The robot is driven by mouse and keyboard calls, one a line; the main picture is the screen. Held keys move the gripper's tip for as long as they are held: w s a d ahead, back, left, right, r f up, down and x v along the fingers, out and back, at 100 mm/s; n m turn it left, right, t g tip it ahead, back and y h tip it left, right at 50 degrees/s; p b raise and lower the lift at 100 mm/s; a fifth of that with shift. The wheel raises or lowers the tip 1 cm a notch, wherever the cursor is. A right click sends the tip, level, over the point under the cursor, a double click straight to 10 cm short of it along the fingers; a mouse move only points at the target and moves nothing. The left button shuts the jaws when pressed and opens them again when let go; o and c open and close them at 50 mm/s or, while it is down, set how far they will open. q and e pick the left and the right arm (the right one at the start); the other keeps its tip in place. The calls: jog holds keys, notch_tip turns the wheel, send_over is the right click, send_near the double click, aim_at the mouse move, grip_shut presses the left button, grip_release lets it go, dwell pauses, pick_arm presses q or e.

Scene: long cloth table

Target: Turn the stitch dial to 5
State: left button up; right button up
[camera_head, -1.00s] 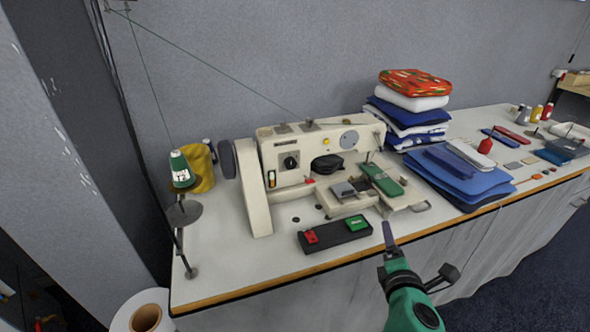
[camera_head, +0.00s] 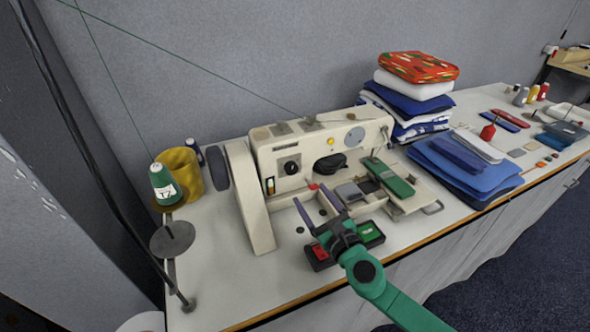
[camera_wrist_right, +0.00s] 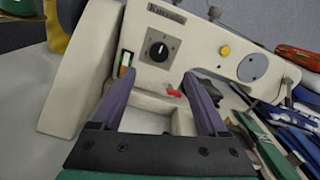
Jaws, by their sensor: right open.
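The stitch dial (camera_head: 291,167) is a black knob on a grey square plate on the front of the cream sewing machine (camera_head: 262,222). In the right wrist view the dial (camera_wrist_right: 158,50) shows a pale pointer mark, with marks around it too small to read. My right gripper (camera_head: 318,206) is open and empty in front of the machine, below the dial and apart from it. In the right wrist view its two purple-grey fingers (camera_wrist_right: 158,88) stand apart, with the dial beyond and between them. My left gripper is not in view.
A black box with a red button (camera_head: 320,252) and a green button (camera_head: 367,232) lies under my right arm. A thread stand with a green spool (camera_head: 165,184) stands left. Folded cloths (camera_head: 412,90) and blue fabric (camera_head: 462,168) lie right.

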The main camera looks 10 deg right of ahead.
aim_at(293, 171)
jog(key=x, duration=0.9)
jog(key=shift+w+f, duration=0.1)
jog(key=shift+f, duration=0.1)
jog(key=shift+w+a, duration=0.15)
jog(key=shift+w, duration=0.35)
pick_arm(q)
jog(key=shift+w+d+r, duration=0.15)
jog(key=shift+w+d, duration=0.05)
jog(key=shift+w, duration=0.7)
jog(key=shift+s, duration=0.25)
pick_arm(e)
grip_shut()
